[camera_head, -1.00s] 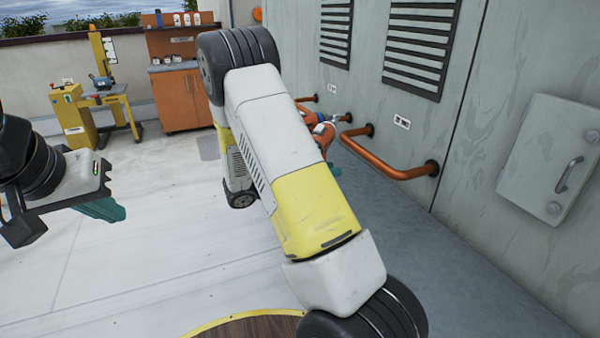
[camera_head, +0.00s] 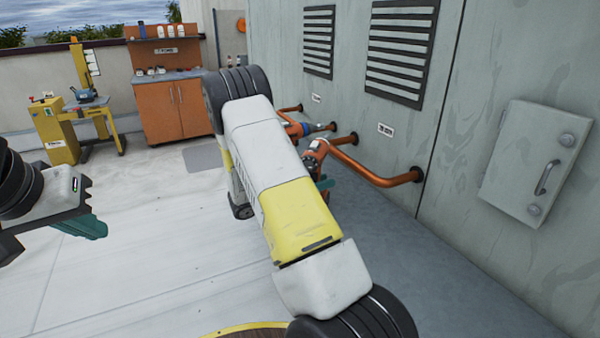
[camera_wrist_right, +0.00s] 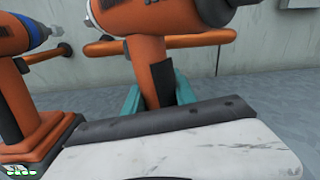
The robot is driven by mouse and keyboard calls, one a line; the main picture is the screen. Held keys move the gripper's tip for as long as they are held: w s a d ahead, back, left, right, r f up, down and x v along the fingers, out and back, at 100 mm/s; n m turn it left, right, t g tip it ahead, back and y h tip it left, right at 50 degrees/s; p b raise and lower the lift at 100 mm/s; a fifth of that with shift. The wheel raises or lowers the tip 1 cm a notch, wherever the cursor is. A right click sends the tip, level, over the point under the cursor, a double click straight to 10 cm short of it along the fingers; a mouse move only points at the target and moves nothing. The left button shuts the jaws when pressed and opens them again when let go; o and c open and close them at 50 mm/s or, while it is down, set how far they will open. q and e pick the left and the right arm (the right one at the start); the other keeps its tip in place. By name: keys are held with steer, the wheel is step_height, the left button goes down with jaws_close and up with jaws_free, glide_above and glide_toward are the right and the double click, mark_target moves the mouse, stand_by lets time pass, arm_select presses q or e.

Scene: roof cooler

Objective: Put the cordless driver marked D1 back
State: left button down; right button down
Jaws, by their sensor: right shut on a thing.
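My right gripper (camera_wrist_right: 157,96) is shut on the handle of an orange driver (camera_wrist_right: 150,60), with a teal finger on each side. In the head view this driver (camera_head: 316,151) shows just past my right forearm, with a bit of teal finger (camera_head: 325,184) below. A second orange driver with a blue collar (camera_wrist_right: 37,22) stands upright to its left, apart from the fingers. No D1 mark can be read on either. My left gripper (camera_head: 85,226) hangs empty at the left edge; its finger gap cannot be made out.
Orange pipes (camera_head: 375,176) stick out of the grey-green wall at the right, near the drivers. A wall box (camera_head: 530,165) is further right. An orange cabinet (camera_head: 172,108) and a yellow machine stand (camera_head: 57,130) are at the back. The pale floor at left is clear.

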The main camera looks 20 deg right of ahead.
steer(key=c, duration=1.4)
jaws_free()
steer(key=shift+f, duration=0.15)
steer(key=shift+c, duration=0.2)
steer(key=o, duration=0.4)
steer(key=shift+o, duration=0.2)
